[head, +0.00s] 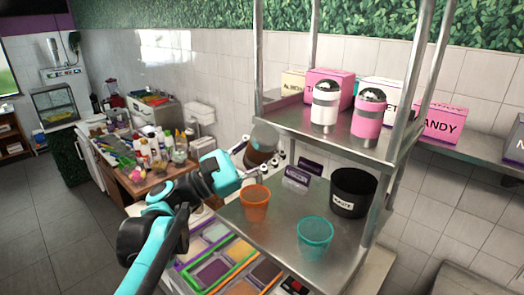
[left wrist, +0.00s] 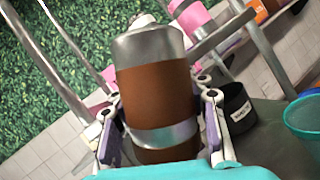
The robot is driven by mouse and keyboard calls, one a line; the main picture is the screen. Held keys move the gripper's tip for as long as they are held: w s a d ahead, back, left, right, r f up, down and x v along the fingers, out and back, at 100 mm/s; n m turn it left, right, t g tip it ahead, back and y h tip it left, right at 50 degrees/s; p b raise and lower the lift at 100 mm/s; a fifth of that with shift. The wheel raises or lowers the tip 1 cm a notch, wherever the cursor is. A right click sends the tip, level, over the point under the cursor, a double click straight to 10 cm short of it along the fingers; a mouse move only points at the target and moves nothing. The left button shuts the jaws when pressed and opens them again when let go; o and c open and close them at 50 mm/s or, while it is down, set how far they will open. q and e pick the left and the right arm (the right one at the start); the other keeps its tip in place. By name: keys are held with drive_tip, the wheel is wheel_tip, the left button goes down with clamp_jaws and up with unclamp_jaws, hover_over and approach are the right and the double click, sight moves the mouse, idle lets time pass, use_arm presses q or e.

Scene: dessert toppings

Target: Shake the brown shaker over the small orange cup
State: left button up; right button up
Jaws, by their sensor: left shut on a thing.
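The brown shaker (left wrist: 155,95), with silver bands, is held between the fingers of my left gripper (left wrist: 160,125), which is shut on it. In the head view the shaker (head: 262,143) is tilted, in the air above and slightly behind the small orange cup (head: 255,205). My left gripper (head: 248,160) reaches in from the left, its near parts hiding some of the shaker. The orange cup stands on the lower metal shelf, apart from the shaker. My right gripper does not show.
A teal cup (head: 315,238) and a black bin (head: 352,192) stand on the lower shelf (head: 284,222). White (head: 325,105) and pink (head: 369,115) shakers stand on the upper shelf. Metal posts (head: 405,130) and the upper shelf edge (head: 330,140) bound the space. Topping trays (head: 212,270) lie in front.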

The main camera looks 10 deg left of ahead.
use_arm(q)
wheel_tip(320, 180, up, 7)
drive_tip(key=p, duration=0.4)
drive_tip(key=shift+f+p, duration=0.15)
drive_tip(key=shift+p, duration=0.2)
drive_tip(key=shift+f, duration=0.1)
idle(0.4)
wheel_tip(320, 180, down, 8)
drive_tip(key=b, duration=0.5)
drive_tip(key=shift+b, duration=0.35)
drive_tip(key=shift+r, duration=0.25)
wheel_tip(320, 180, up, 8)
drive_tip(key=p, duration=0.6)
drive_tip(key=shift+f, duration=0.15)
drive_tip(key=shift+w+d, duration=0.1)
idle(0.5)
